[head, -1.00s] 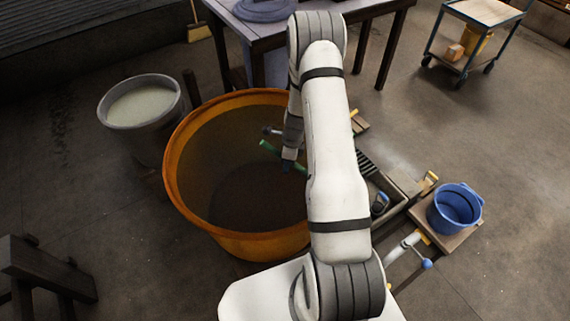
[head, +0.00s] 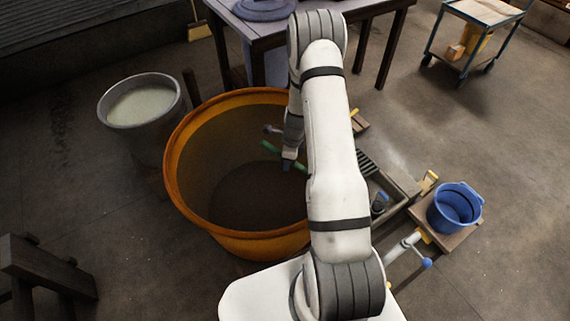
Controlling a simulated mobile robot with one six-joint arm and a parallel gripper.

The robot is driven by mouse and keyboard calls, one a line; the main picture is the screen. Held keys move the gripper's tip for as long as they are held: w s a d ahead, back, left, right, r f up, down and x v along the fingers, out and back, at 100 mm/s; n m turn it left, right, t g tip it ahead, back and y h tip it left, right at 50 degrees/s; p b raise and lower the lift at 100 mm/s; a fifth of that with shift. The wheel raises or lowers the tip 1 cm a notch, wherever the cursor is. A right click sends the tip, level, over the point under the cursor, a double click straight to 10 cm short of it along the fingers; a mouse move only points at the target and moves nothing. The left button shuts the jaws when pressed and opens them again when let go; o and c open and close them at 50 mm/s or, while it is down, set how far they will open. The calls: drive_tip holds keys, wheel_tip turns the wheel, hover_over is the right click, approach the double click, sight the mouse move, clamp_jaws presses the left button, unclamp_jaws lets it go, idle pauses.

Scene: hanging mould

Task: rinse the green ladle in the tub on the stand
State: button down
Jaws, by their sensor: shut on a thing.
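The green ladle (head: 268,146) shows as a short green bar over the big orange vat. My gripper (head: 289,165) is shut on it, above the vat's opening on its right side. The ladle's other end is hidden behind my arm, so I cannot see its bowl. A grey round tub (head: 115,120) with pale, cloudy liquid in it stands to the left of the vat. Dark wooden pieces show by it, but what carries it is mostly hidden. My gripper and the ladle are well to the right of this tub, apart from it.
The orange vat (head: 180,185), dark inside, fills the middle. A blue bucket (head: 455,205) sits on a wooden platform at right. A table (head: 365,12) stands behind, a trolley (head: 490,12) at back right, and a wooden trestle (head: 45,265) at lower left.

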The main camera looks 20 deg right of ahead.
drive_tip(key=shift+w+a+p, duration=0.15)
drive_tip(key=shift+a+p, duration=0.1)
drive_tip(key=shift+p, duration=0.6)
drive_tip(key=shift+w+a+f+g+h+p, duration=0.2)
drive_tip(key=shift+g+h+p, duration=0.25)
drive_tip(key=shift+p, duration=0.3)
drive_tip(key=shift+w+a+f+g+h, duration=0.3)
drive_tip(key=shift+a+f+g+h, duration=0.1)
drive_tip(key=shift+h, duration=0.25)
drive_tip(key=s+p+v, duration=0.2)
drive_tip(key=p+v, duration=0.2)
drive_tip(key=v, duration=0.4)
drive_tip(key=s+p+v, duration=0.1)
drive_tip(key=p+v, duration=0.3)
drive_tip(key=v, duration=0.5)
drive_tip(key=shift+s+r, duration=0.35)
drive_tip(key=shift+r, duration=0.4)
